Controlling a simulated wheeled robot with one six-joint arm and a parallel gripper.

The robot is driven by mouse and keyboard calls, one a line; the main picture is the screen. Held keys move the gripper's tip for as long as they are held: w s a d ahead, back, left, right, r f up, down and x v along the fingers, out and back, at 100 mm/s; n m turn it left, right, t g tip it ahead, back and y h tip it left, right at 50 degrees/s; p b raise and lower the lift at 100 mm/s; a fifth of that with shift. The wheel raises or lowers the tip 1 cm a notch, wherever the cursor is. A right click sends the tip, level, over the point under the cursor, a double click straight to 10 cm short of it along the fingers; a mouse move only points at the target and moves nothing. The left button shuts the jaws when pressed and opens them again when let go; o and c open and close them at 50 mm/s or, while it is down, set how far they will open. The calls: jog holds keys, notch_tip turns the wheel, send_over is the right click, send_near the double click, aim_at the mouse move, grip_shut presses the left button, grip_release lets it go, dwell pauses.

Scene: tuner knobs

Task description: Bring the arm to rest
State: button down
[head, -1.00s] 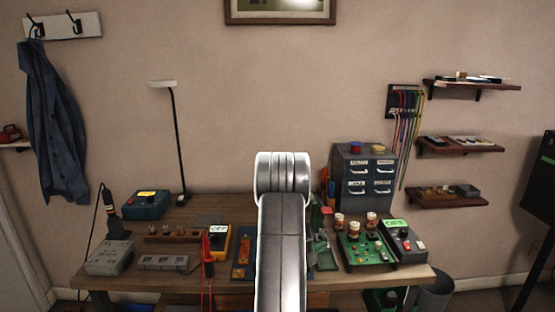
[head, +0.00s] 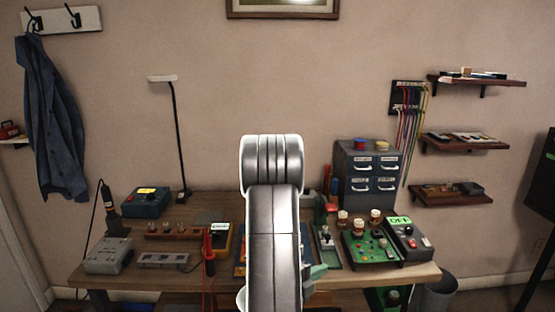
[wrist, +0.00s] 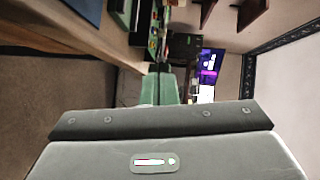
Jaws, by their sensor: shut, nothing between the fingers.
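My arm stands raised in the middle of the head view, its pale grey links hiding part of the workbench (head: 205,275). The green fingers of my gripper (wrist: 161,76) show in the wrist view, shut together with nothing between them. In the head view a green part of my gripper (head: 316,272) shows just right of the arm, in front of the bench; the rest of it is hidden behind the link. A green circuit board (head: 368,250) with several cream-and-brown knobs stands on the bench to the right, apart from my gripper. A meter (head: 407,240) with a green display reading "OFF" stands beside it.
A grey drawer cabinet (head: 366,180) stands at the bench's back right. A desk lamp (head: 180,140), a blue box (head: 147,203) and a grey device (head: 107,257) are on the left. Shelves (head: 465,142) hang on the right wall. The space above the bench is mostly clear.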

jog(key=v, duration=0.6)
jog(key=shift+s+r+m, duration=0.15)
jog(key=shift+s+m, duration=0.15)
jog(key=shift+s, duration=0.05)
jog(key=shift+d, duration=0.25)
